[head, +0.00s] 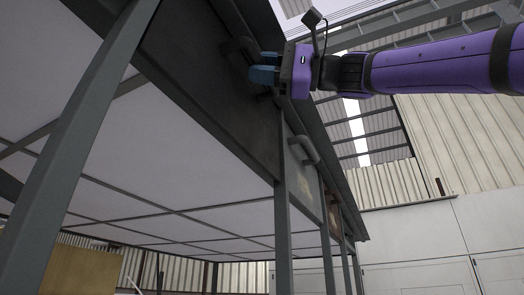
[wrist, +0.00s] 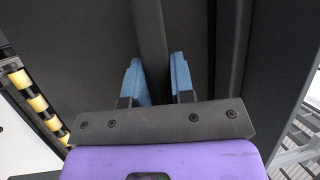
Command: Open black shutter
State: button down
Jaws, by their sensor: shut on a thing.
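The black shutter (head: 205,90) is a dark flat panel on the upper front of a metal-framed structure in the head view. Its dark bar handle (head: 238,46) stands out from the panel near the top. My gripper (head: 263,70), with blue fingers and a purple body, is at this handle. In the wrist view the handle bar (wrist: 151,35) runs between the two blue fingers of my gripper (wrist: 157,80), which are shut on it. The dark panel (wrist: 75,60) lies behind. The fingers hide part of the handle in the head view.
A grey shutter with its own handle (head: 306,149) is farther along the same row, and a brownish one (head: 335,217) is beyond it. Metal posts (head: 283,225) stand below the panels. A yellow and black striped strip (wrist: 38,103) shows at the left of the wrist view.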

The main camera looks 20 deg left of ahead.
jog(key=shift+d+r, duration=0.2)
jog(key=shift+r, duration=0.15)
jog(key=c, duration=1)
grip_release()
jog(key=shift+a+f, duration=0.1)
jog(key=shift+f, duration=0.05)
jog(key=shift+w, duration=0.1)
jog(key=v, duration=1)
jog(key=shift+w+d+f, duration=0.1)
jog(key=shift+d+f, duration=0.1)
jog(key=shift+d, duration=0.2)
